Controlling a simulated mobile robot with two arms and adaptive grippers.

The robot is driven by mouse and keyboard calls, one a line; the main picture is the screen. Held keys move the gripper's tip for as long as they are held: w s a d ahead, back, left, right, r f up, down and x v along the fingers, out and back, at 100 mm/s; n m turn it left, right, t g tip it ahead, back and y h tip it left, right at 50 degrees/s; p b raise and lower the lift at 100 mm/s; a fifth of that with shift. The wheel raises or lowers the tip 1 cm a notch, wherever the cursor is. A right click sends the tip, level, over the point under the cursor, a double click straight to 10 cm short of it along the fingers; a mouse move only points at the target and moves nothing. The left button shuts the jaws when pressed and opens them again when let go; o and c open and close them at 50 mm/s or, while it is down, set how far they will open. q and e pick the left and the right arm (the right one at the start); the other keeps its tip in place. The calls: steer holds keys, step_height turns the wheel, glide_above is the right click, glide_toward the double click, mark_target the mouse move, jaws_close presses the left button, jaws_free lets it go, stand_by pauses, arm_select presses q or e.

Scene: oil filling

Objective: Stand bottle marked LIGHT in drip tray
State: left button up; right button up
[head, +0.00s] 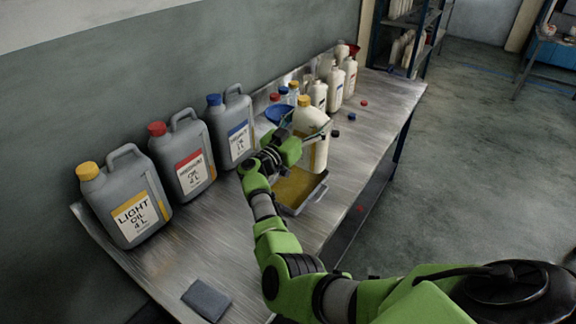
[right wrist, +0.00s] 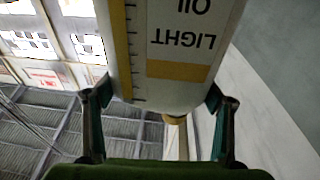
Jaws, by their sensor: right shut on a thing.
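The white bottle with a yellow cap (head: 311,119) is upright at the drip tray in the head view. In the right wrist view its label on the bottle (right wrist: 180,55) reads LIGHT OIL, upside down in that picture. My right gripper (head: 303,140) is shut on the bottle's upper part, with a finger on either side in the wrist view (right wrist: 160,98). The drip tray (head: 311,197) is a shallow metal tray with a yellow floor, partly hidden by my arm and the bottle. I cannot tell whether the bottle's base touches the tray floor. My left gripper is not in view.
Large grey cans with yellow (head: 126,205), red (head: 183,160) and blue (head: 231,130) caps line the wall. A blue funnel (head: 279,113) and several white bottles (head: 335,88) stand behind the tray. Loose caps (head: 351,116) lie on the metal bench (head: 385,95). A dark cloth (head: 206,300) lies at the near end.

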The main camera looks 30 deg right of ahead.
mark_target(300, 127)
steer(key=a, duration=0.1)
steer(key=a+f+b, duration=0.2)
steer(key=shift+w+a, duration=0.3)
steer(key=shift+w, duration=0.05)
steer(key=f+b, duration=0.1)
steer(key=a+f+b, duration=0.1)
steer(key=b, duration=0.1)
steer(key=a+f+b, duration=0.1)
steer(key=b, duration=0.1)
steer(key=shift+w+a+f, duration=0.2)
steer(key=shift+a+f, duration=0.05)
steer(key=shift+f, duration=0.05)
steer(key=shift+a+f+b, duration=0.25)
steer(key=shift+a+b, duration=0.1)
steer(key=shift+a, duration=0.1)
arm_select(q)
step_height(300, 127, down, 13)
steer(key=b, duration=0.4)
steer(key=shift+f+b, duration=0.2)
steer(key=shift+b, duration=0.15)
arm_select(e)
steer(key=f, duration=0.4)
steer(key=shift+w+a, duration=0.15)
steer(key=shift+a, duration=0.2)
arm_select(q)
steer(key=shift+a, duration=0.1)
